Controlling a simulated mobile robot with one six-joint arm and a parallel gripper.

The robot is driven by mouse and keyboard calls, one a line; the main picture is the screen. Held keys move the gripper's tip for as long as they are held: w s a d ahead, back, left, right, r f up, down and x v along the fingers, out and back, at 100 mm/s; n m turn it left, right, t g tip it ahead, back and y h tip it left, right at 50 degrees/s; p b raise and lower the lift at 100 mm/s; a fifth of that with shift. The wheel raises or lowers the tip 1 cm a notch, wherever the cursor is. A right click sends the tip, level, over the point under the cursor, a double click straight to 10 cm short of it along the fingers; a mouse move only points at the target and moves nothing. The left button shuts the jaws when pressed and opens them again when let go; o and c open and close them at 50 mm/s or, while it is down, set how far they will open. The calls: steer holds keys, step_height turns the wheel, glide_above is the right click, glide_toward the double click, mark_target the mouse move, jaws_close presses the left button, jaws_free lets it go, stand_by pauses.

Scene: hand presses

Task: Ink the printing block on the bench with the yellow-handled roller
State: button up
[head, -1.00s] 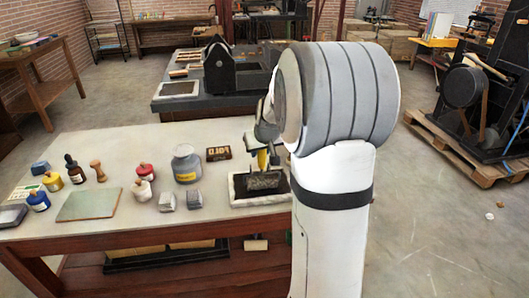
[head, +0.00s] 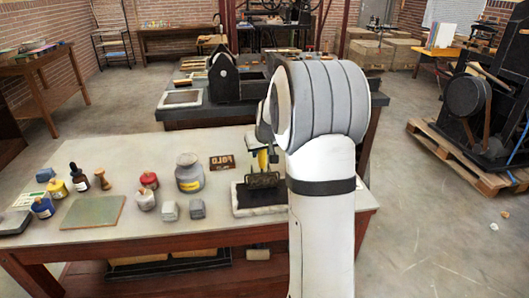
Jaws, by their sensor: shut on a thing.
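My gripper (head: 263,143) is shut on the yellow handle of the roller (head: 263,180), partly hidden by my arm. The roller hangs handle up, its dark cylinder over the ink slab (head: 241,212), a pale-rimmed tray with a black surface. It seems slightly above the black surface, but I cannot tell for sure whether they touch. The printing block (head: 221,162), a small dark brown block with pale raised letters, lies on the bench behind and left of the slab.
A black press (head: 224,72) stands on the table behind. Bare bench shows around the printing block.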

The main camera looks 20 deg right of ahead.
mark_target(262, 159)
steer(key=shift+s+a+b, duration=0.25)
steer(key=shift+s+b, duration=0.35)
steer(key=shift+s, duration=0.25)
steer(key=shift+s+a+r+b, duration=0.1)
steer(key=shift+s+a+b, duration=0.1)
steer(key=shift+s, duration=0.25)
steer(key=shift+s+a+b, duration=0.1)
steer(key=shift+s+b, duration=0.05)
steer(key=shift+s, duration=0.25)
steer(key=shift+w+d, duration=0.3)
steer(key=shift+w, duration=0.55)
steer(key=shift+w+d, duration=0.25)
steer(key=shift+w, duration=0.6)
steer(key=s+a+b, duration=0.2)
steer(key=s+b, duration=0.1)
steer(key=s, duration=0.3)
steer(key=shift+s+b, duration=0.35)
steer(key=shift+s, duration=0.05)
